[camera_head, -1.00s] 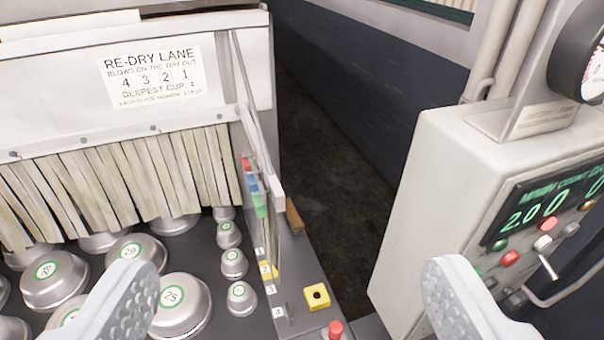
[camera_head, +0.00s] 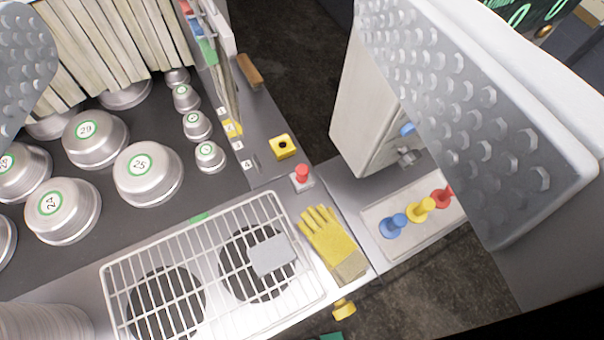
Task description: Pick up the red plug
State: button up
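The red plug (camera_head: 441,197) stands in a light tray (camera_head: 385,252) at the right, at the end of a row with a yellow plug (camera_head: 420,210) and a blue plug (camera_head: 393,226). Its right side is partly hidden behind my gripper's right finger. My gripper (camera_head: 270,110) is open and empty, its two studded fingers wide apart at the left and right of the view. The right finger looms large, close to the camera.
Numbered metal cups (camera_head: 140,172) stand on the dark deck at left. A wire rack (camera_head: 205,325), a yellow glove (camera_head: 330,240), a red button (camera_head: 302,174) and a yellow block (camera_head: 283,146) lie between. A grey cabinet (camera_head: 365,110) rises behind the plug tray.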

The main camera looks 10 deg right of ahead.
aim_at(302, 171)
jog(key=u, duration=1.3)
jog(key=k, duration=1.5)
jog(key=z, duration=1.25)
jog(key=i, duration=1.05)
